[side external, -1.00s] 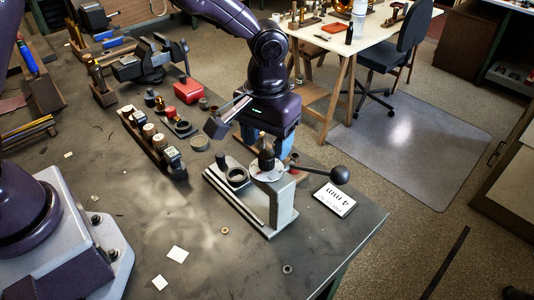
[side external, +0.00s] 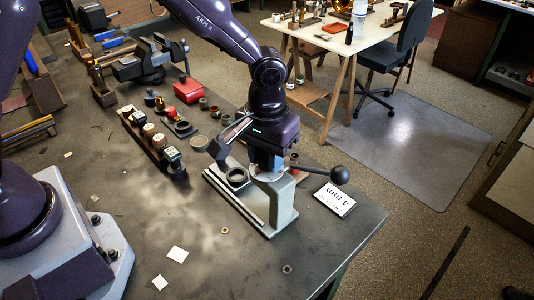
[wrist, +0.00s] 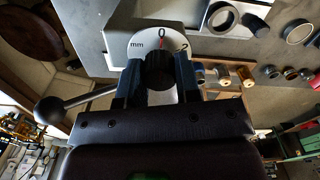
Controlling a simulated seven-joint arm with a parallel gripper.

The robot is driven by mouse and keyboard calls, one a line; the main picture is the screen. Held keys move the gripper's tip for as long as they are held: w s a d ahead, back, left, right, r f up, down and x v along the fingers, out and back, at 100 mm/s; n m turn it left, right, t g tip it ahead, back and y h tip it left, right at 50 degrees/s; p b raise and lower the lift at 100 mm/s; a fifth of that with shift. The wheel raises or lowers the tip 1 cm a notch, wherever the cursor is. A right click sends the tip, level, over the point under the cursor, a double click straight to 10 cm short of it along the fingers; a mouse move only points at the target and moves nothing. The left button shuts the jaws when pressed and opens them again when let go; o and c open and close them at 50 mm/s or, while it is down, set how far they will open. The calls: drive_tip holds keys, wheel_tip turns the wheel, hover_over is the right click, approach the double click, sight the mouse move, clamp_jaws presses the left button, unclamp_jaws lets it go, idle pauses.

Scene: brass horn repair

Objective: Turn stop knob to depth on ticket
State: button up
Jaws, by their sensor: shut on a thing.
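The black stop knob (wrist: 159,70) sits between the two fingers of my gripper (wrist: 160,78) in the wrist view, and the jaws are shut on it. Behind it is a white dial plate (wrist: 142,43) marked "mm", "0" and "2". A red line (wrist: 162,42) shows at the 0. In the side view my gripper (side external: 266,168) points down over the top of the grey press (side external: 284,207), and the knob is hidden there. The ticket (side external: 335,199) lies right of the press and reads "4 mm", upside down.
A lever with a black ball (side external: 339,174) sticks out right of the press; the ball also shows in the wrist view (wrist: 49,110). A wooden block with several stamped pieces (side external: 152,141) stands to the left. A red box (side external: 188,91) is behind. The front bench is mostly clear.

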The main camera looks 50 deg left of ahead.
drive_tip(key=m, duration=0.5)
drive_tip(key=shift+m, duration=0.3)
drive_tip(key=m, duration=1.2)
drive_tip(key=shift+s+m, duration=0.1)
drive_tip(key=shift+m, duration=0.2)
drive_tip(key=m, duration=0.5)
drive_tip(key=shift+m, duration=0.4)
drive_tip(key=o, duration=0.9)
